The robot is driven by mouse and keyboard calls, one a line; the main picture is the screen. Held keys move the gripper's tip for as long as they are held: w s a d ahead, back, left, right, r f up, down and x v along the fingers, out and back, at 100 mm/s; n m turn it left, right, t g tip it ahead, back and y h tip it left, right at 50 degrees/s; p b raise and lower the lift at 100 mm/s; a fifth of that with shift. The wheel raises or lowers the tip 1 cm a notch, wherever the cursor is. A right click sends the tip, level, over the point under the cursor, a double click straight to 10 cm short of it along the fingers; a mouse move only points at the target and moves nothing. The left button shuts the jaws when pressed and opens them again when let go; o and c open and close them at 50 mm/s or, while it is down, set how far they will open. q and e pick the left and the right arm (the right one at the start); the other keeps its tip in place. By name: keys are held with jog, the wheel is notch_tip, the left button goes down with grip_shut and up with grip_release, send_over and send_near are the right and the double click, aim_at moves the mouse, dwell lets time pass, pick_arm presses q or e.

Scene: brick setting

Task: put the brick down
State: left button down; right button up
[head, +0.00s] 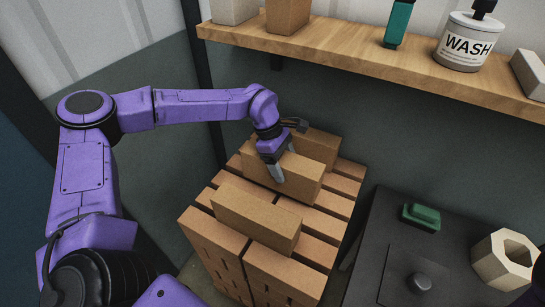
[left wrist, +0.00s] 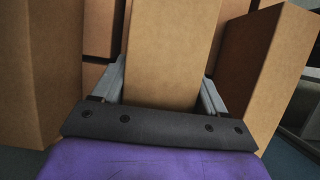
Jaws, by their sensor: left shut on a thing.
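The tan brick (head: 304,181) is in the grip of my left gripper (head: 282,163), between two other bricks on the slatted stack (head: 322,253). In the left wrist view the held brick (left wrist: 172,45) sits between the two grey fingers (left wrist: 162,88). The held brick is level and at or just above the stack top; I cannot tell whether it touches. A front brick (head: 255,218) lies nearer me, and a back brick (head: 322,147) stands behind, partly hidden. My right gripper is not in view.
A wooden shelf (head: 350,60) with a wash bottle (head: 466,42) and several blocks runs above the stack. A dark table (head: 385,225) at right holds a green object (head: 421,217) and a hexagonal block (head: 500,260). Neighbouring bricks flank the gripper closely (left wrist: 262,70).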

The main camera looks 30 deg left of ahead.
pick_arm(q)
jog(key=shift+w+f+p, duration=0.1)
jog(key=shift+f+p, duration=0.5)
jog(key=shift+f, duration=1.05)
jog(key=shift+c, duration=0.2)
grip_release()
jog(key=shift+f, duration=0.2)
jog(key=shift+r, duration=0.1)
jog(key=shift+r, duration=0.2)
jog(key=b+v, duration=0.1)
jog(key=v, duration=0.9)
jog(key=shift+a+r+b, duration=0.1)
jog(key=shift+r+b, duration=0.25)
jog(key=shift+b, duration=0.05)
jog(key=shift+a+r, duration=0.2)
jog(key=shift+r, duration=0.25)
